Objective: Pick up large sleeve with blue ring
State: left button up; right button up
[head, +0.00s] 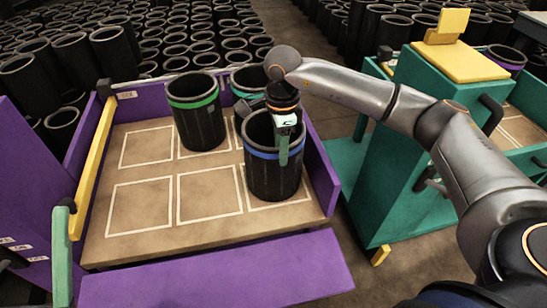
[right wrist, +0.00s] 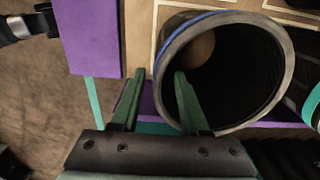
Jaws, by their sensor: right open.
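The large black sleeve with a blue ring (head: 262,172) stands upright at the right side of the cart's board. It also shows from above in the right wrist view (right wrist: 245,75), with its open mouth facing the camera. My right gripper (head: 284,148) is at its near rim, pointing down, with one green finger outside in front of the blue ring. In the right wrist view my right gripper (right wrist: 159,72) is open, with the rim between its fingers and one finger over the opening. The fingers are not closed on the wall. My left gripper is not in view.
A green-ringed sleeve (head: 196,115) and a teal-ringed sleeve (head: 247,80) stand behind on the board (head: 140,222). Its left squares are empty. The purple cart side (head: 319,165) is close on the right. A teal cart (head: 385,200) stands beyond.

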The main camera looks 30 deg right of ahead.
jog(key=b, duration=0.2)
send_over(268, 181)
jog(key=d, duration=0.3)
jog(key=f, duration=0.3)
jog(key=s+f, duration=0.1)
jog(key=f, duration=0.1)
jog(key=shift+f, duration=0.1)
grip_shut()
dwell(0.5)
jog(key=shift+w+r+p, duration=0.2)
jog(key=shift+p, duration=0.1)
